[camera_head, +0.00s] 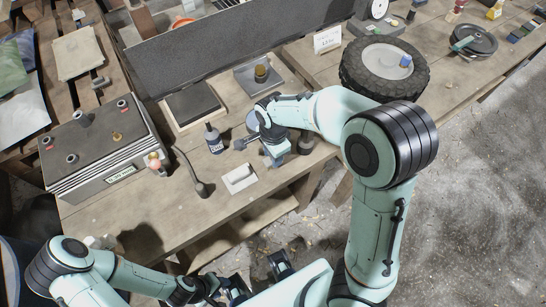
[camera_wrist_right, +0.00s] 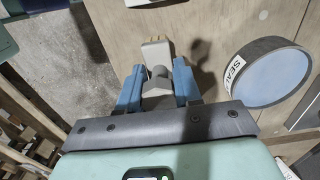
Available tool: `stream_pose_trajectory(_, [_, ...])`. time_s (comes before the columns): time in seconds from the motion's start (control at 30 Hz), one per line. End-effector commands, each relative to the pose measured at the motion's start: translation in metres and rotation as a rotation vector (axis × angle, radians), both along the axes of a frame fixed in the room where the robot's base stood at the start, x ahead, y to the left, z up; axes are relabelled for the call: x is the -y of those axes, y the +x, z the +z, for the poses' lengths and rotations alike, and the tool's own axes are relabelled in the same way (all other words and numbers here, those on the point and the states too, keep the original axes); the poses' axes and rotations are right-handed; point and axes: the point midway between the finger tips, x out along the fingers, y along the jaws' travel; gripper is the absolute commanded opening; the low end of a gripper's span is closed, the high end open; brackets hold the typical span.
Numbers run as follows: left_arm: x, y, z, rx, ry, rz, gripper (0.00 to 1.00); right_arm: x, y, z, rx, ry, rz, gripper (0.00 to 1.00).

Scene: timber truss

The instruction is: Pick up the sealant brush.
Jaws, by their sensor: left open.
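In the head view my right gripper (camera_head: 277,151) points down at the table, close beside a round tin (camera_head: 253,121). In the right wrist view the tin (camera_wrist_right: 267,72) has a pale blue top and a label starting "SEAL". My right gripper (camera_wrist_right: 158,82) has its blue fingers apart there. A grey thing (camera_wrist_right: 158,92) shows between them. I cannot tell whether they grip it. My left gripper (camera_head: 258,278) is open and empty, low in the head view before the table.
A white block (camera_head: 240,179), a dark bottle (camera_head: 214,138) and a black gooseneck item (camera_head: 190,168) are left of my right gripper. A jar (camera_head: 306,141) is close on its right. A tyre (camera_head: 385,68) and a grey case (camera_head: 98,150) are farther off.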

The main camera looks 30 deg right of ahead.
Motion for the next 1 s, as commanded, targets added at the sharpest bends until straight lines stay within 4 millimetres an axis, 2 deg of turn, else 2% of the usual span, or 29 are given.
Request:
stream_pose_trajectory(0.07, [0.0, 0.0, 0.0, 0.0, 0.0, 0.0, 0.43, 0.0, 0.0, 0.0, 0.0, 0.0, 0.0, 0.03])
stream_pose_trajectory(0.37, [0.0, 0.0, 0.0, 0.0, 0.0, 0.0, 0.43, 0.0, 0.0, 0.002, 0.001, 0.001, 0.0, 0.03])
stream_pose_trajectory(0.57, [0.0, 0.002, 0.005, 0.002, 0.0, 0.0, 0.43, -0.001, 0.001, 0.018, 0.004, 0.002, 0.0, 0.03])
stream_pose_trajectory(0.77, [0.0, 0.006, 0.015, 0.008, 0.0, 0.0, 0.43, -0.001, 0.002, 0.061, 0.008, 0.005, 0.0, 0.03])
stream_pose_trajectory(1.0, [0.0, 0.014, 0.03, 0.016, 0.0, 0.0, 0.43, 0.0, 0.002, 0.133, 0.009, 0.003, 0.001, 0.03])
